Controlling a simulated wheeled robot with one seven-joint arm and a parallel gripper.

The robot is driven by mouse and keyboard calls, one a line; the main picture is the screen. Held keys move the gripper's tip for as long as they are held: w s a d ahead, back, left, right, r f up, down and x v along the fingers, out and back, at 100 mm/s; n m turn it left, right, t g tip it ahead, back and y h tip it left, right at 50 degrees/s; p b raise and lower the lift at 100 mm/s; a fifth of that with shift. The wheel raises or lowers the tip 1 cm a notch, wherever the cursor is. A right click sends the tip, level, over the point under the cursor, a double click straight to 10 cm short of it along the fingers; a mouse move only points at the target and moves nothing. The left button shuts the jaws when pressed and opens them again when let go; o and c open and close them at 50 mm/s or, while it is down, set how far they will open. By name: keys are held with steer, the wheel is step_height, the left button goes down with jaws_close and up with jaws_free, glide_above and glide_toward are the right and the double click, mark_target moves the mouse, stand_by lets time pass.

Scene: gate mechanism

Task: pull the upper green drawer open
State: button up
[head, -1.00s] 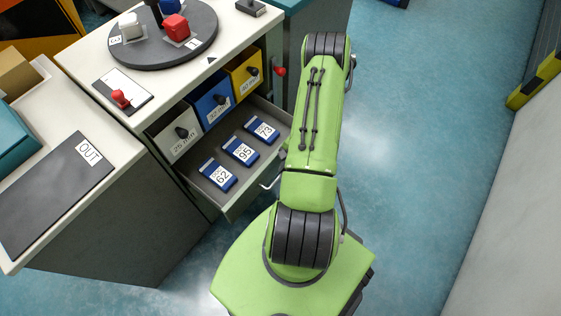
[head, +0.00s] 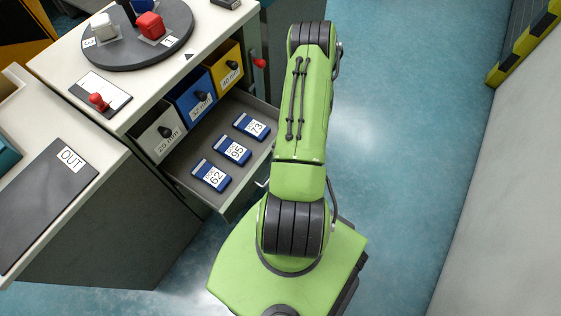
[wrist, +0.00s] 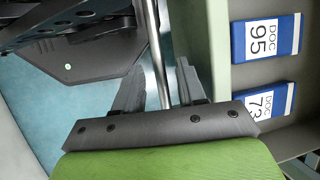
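The upper green drawer stands open, its pale green front (head: 250,180) facing my arm; the front edge also shows in the wrist view (wrist: 214,45). A metal bar handle (wrist: 157,45) runs along outside the front; in the head view only a bit of it (head: 262,184) shows beside my arm. My gripper (wrist: 162,68) has one finger on each side of the bar, the right one between bar and drawer front. Gaps show between fingers and bar, so it looks open around the handle. My arm hides the gripper in the head view.
Blue-white cards, 62 (head: 212,176), 95 (head: 232,150) and 73 (head: 252,126), lie in the drawer. White, blue and yellow bins (head: 228,70) sit behind it. A red lever (head: 258,62) is beside the cabinet. Open blue floor (head: 400,150) lies to the right.

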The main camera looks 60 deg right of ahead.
steer(key=p+v, duration=0.4)
steer(key=v, duration=1.1)
steer(key=shift+r, duration=0.35)
steer(key=shift+d, duration=0.15)
steer(key=w+a+r+n+h+p, duration=0.2)
steer(key=w+a+r+n, duration=0.25)
steer(key=r, duration=0.65)
steer(key=w+a+r+n+h+p, duration=0.1)
steer(key=w+a+r+n+p, duration=0.15)
steer(key=w+a+r, duration=0.65)
steer(key=s+a+r+n+t+p, duration=0.1)
steer(key=s+a+r+n, duration=0.4)
steer(key=r, duration=0.4)
steer(key=s+a+r+n+t+h+p, duration=0.1)
steer(key=s+a+r+n+t+p, duration=0.1)
steer(key=s+a+r+n, duration=0.3)
steer(key=s+a+r, duration=0.2)
steer(key=a+r, duration=0.2)
steer(key=shift+s+a+r+t+h+p, duration=0.25)
steer(key=shift+s+r+t+h+p, duration=0.05)
steer(key=shift+r, duration=0.1)
